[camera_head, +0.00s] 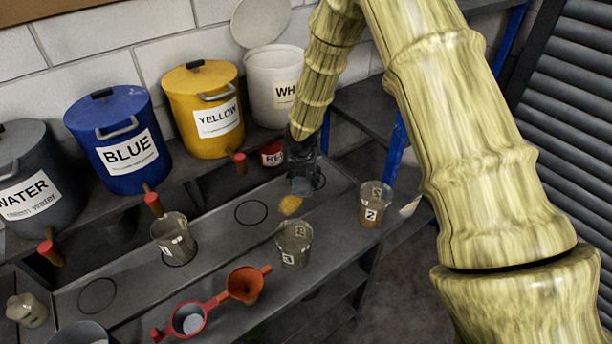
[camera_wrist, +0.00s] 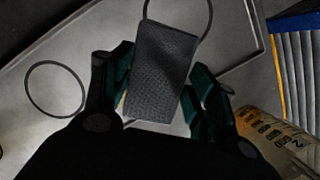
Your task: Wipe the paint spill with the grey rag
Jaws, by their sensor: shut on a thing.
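My gripper (camera_head: 303,184) is low over the grey metal bench (camera_head: 215,255); it also shows in the wrist view (camera_wrist: 160,85). It is shut on the grey rag (camera_wrist: 162,65), a dark woven block between the two green-padded fingers. In the head view I cannot clearly tell the rag from the fingers. The paint spill (camera_head: 290,204) is a small yellow patch on the bench, just left of and in front of the gripper. In the wrist view only a small yellowish bit shows beside the left finger. I cannot tell whether the rag touches the bench.
Cup 2 (camera_head: 374,207) stands close to the gripper's right, cup 3 (camera_head: 293,246) in front, and cup 1 (camera_head: 173,239) to the left. An orange funnel (camera_head: 246,284) is at the front edge. Blue (camera_head: 118,145), yellow (camera_head: 205,110) and white (camera_head: 272,85) paint pots line the back.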

